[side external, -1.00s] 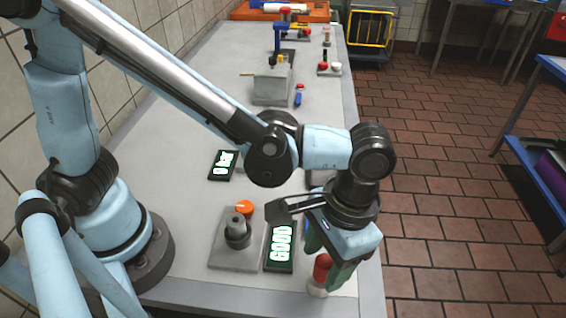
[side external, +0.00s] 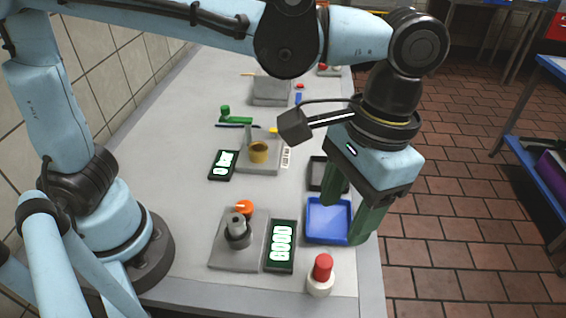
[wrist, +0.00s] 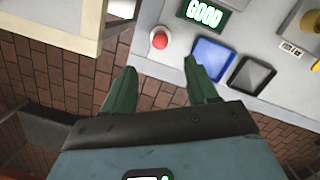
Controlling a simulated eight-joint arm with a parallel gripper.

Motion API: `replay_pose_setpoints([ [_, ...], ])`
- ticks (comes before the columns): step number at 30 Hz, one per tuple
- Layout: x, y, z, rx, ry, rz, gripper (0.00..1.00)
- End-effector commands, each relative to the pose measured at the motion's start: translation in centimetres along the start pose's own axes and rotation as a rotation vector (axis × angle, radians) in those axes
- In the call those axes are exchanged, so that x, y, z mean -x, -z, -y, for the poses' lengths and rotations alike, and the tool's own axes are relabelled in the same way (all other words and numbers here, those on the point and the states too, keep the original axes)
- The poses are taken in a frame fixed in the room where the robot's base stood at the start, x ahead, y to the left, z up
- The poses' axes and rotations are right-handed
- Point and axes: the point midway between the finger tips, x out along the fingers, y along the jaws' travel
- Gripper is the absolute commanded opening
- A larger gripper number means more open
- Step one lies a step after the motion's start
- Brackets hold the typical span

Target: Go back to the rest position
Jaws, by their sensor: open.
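My gripper (side external: 350,215) has two green fingers spread apart with nothing between them. It is raised above the right edge of the table, over and beside the blue tray (side external: 328,224). In the wrist view the fingers of my gripper (wrist: 160,88) are open, with brick-coloured floor and the table edge beyond them. The red-topped white button (side external: 321,274) stands upright at the table's front right corner, apart from the fingers. It also shows in the wrist view (wrist: 159,39).
A green-lit display (side external: 281,246) and a plate with a grey knob and orange cap (side external: 238,240) lie left of the tray. A dark tray (side external: 317,174) is behind it. A second display (side external: 223,165) and a yellow cup (side external: 258,152) stand farther back.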

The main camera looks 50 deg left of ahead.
Motion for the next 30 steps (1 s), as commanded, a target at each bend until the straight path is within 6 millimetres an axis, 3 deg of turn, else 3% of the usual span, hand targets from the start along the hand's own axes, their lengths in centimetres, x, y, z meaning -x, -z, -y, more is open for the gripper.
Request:
replay_pose_setpoints([
  [8,0.0,0.0,0.1,0.002,-0.002,-0.003,0.58],
  [11,0.1,0.2,1.3,0.016,-0.017,-0.03,0.58],
  [14,0.1,0.7,4.0,0.044,-0.047,-0.096,0.58],
  [20,-0.4,1.0,11.7,0.121,-0.09,-0.313,0.58],
  [24,-1.3,0.3,16.8,0.173,-0.076,-0.473,0.58],
  [30,-2.8,-1.2,22.5,0.234,-0.003,-0.665,0.58],
])
